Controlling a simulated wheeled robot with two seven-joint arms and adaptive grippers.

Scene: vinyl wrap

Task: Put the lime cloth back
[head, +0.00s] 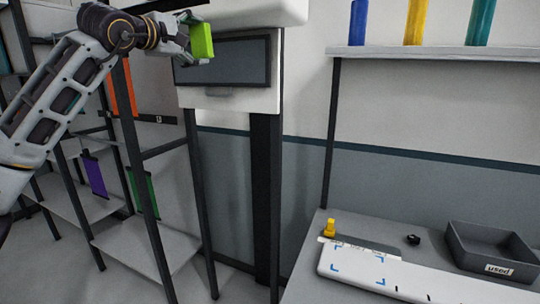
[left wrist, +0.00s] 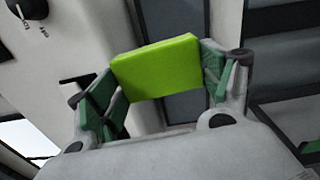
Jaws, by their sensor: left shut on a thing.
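The lime cloth (head: 202,40) is a bright green block-like piece, held high in front of a wall-mounted unit in the head view. My left gripper (head: 190,38) is shut on it. In the left wrist view the lime cloth (left wrist: 156,67) sits between the two green-padded fingers of the left gripper (left wrist: 160,90), well clear of any surface. My right gripper is not in view.
A dark rack at left carries an orange (head: 122,92), a purple (head: 95,177) and a green hanging piece (head: 142,190). A worktop at right holds a grey "used" bin (head: 470,245), a white board (head: 370,268) and a yellow item (head: 329,228). Coloured rolls stand on a shelf (head: 440,53).

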